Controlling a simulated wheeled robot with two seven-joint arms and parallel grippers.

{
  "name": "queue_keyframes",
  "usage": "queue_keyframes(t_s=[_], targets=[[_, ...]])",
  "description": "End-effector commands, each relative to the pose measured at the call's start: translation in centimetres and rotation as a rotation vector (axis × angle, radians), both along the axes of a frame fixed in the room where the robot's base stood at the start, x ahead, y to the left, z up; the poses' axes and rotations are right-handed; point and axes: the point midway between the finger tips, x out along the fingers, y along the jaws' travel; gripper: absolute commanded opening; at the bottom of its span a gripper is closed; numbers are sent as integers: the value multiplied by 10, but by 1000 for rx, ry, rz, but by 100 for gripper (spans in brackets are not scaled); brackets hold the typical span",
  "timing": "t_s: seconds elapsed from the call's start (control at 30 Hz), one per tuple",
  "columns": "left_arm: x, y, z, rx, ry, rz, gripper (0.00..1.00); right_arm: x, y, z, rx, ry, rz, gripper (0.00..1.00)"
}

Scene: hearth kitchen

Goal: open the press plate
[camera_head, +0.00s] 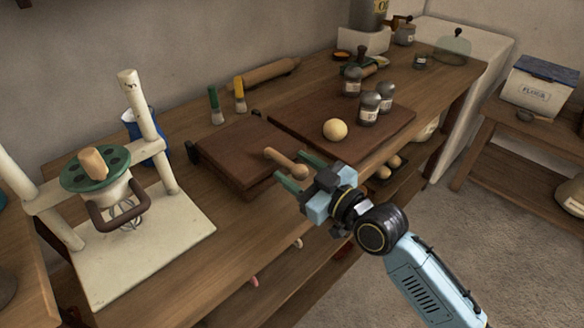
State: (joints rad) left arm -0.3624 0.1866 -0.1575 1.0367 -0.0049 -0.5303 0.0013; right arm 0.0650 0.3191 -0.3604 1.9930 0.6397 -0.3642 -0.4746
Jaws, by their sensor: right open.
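The press plate (232,153) is a dark wooden board lying flat on its base on the wooden worktop, with black hinge parts at its left side. A light wooden handle (280,158) sticks out at its right side, toward my right gripper. My right gripper (295,170) comes in from the lower right and is open, its two green fingers at the handle's end, one on each side of it in the picture. I cannot tell whether they touch it. The plate looks closed; what is under it is hidden. My left gripper is not in view.
A cream stand (150,250) with a green-topped whisk device is at the left. A dark board (300,115) beside the press holds a dough ball (335,129) and several jars (369,108). Open floor is at the right.

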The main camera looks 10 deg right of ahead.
Motion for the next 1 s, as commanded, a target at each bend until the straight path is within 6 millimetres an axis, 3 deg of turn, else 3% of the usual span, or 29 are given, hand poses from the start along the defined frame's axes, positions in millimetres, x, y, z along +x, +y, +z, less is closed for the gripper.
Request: queue_keyframes(t_s=[0.2,0.47,0.83,1.0], targets=[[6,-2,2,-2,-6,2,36,12,8,0,-1,1,1,50],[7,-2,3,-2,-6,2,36,12,8,0,-1,0,1,50],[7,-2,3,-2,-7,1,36,12,8,0,-1,0,0,2],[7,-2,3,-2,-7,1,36,12,8,0,-1,0,0,0]])
